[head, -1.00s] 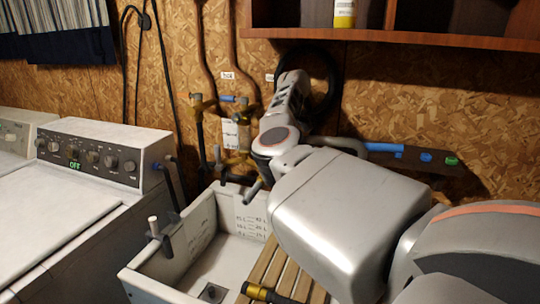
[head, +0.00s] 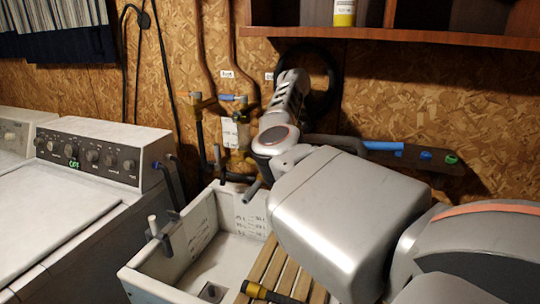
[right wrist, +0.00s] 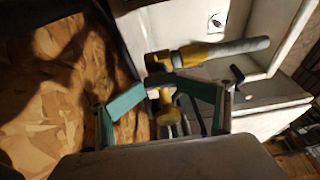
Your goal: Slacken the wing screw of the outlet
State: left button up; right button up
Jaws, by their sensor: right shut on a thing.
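In the right wrist view the outlet is a brass body (right wrist: 186,56) with a grey spout (right wrist: 240,47) pointing over a white basin. My right gripper (right wrist: 160,82) has its two green-padded fingers closed together at the brass body. They are shut on a small part there, taken as the wing screw, which the fingertips mostly hide. In the head view the brass body (head: 240,166) and the grey spout (head: 252,190) show left of my right arm, at the basin's back edge. My right fingertips cannot be made out there. My left gripper is not in view.
A washing machine (head: 105,160) stands at left. Brass taps (head: 200,103) and pipes run up the chipboard wall. A wooden shelf (head: 430,37) overhangs my right arm.

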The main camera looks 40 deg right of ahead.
jog(key=shift+o, duration=1.4)
jog(key=shift+a+f, duration=0.3)
jog(key=shift+f, duration=0.15)
jog(key=shift+c, duration=1.4)
jog(key=p+v, duration=0.4)
jog(key=v, duration=0.2)
jog(key=shift+d+r, duration=0.1)
jog(key=shift+r, duration=0.25)
jog(key=c, duration=0.4)
jog(key=shift+s+d+r, duration=0.1)
jog(key=shift+d+r, duration=0.1)
jog(key=shift+r, duration=0.15)
